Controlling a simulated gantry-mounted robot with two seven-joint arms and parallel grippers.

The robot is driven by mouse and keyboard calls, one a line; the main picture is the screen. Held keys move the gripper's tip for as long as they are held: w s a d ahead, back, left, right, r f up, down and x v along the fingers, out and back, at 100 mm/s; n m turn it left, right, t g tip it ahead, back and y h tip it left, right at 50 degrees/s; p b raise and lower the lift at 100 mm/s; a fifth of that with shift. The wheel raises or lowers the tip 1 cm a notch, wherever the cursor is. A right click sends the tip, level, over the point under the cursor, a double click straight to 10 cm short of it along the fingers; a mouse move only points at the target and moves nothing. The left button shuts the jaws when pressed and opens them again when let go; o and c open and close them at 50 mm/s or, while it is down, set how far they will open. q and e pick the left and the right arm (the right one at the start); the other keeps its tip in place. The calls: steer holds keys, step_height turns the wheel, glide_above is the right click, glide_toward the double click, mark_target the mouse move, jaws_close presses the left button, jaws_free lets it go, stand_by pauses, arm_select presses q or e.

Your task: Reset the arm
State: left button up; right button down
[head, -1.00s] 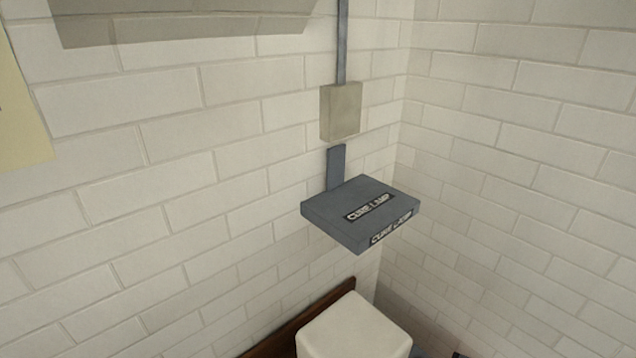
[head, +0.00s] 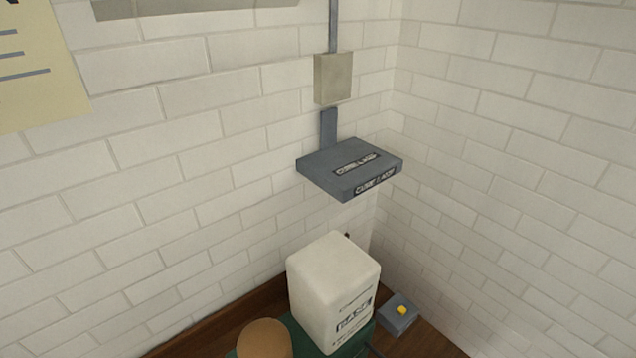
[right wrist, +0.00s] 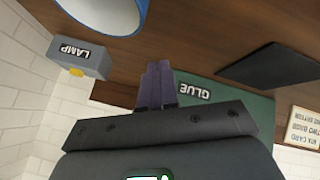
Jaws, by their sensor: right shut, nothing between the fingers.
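My right gripper (right wrist: 157,84) shows in the right wrist view, its purple fingers together and empty. Its tips lie over the brown wooden bench (right wrist: 190,50), near the edge of a green mat marked GLUE (right wrist: 245,108); I cannot tell its height above them. My left gripper is in neither view, and no arm is recognisable in the head view.
The cure lamp shelf (head: 345,170) hangs on the white brick wall below a beige box (head: 332,78). A white block-shaped container (head: 335,285) stands below it, beside a brown rounded thing (head: 264,340). A grey LAMP box (right wrist: 75,58) with a yellow button and a blue-rimmed round thing (right wrist: 105,12) are near the right gripper.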

steer(key=s+a+r+m+p, duration=0.3)
steer(key=s+a+r, duration=0.3)
steer(key=s+a, duration=0.4)
steer(key=s+d+r+m+g+h, duration=0.1)
steer(key=s+r+m, duration=0.2)
steer(key=r, duration=0.4)
steer(key=s+d+r+m+g+h, duration=0.1)
steer(key=s+r+m+g+h, duration=0.1)
steer(key=s+r+m, duration=0.2)
step_height(320, 180, up, 3)
steer(key=shift+s+d+r+h, duration=0.2)
steer(key=shift+s+d+h, duration=0.15)
steer(key=shift+s, duration=0.65)
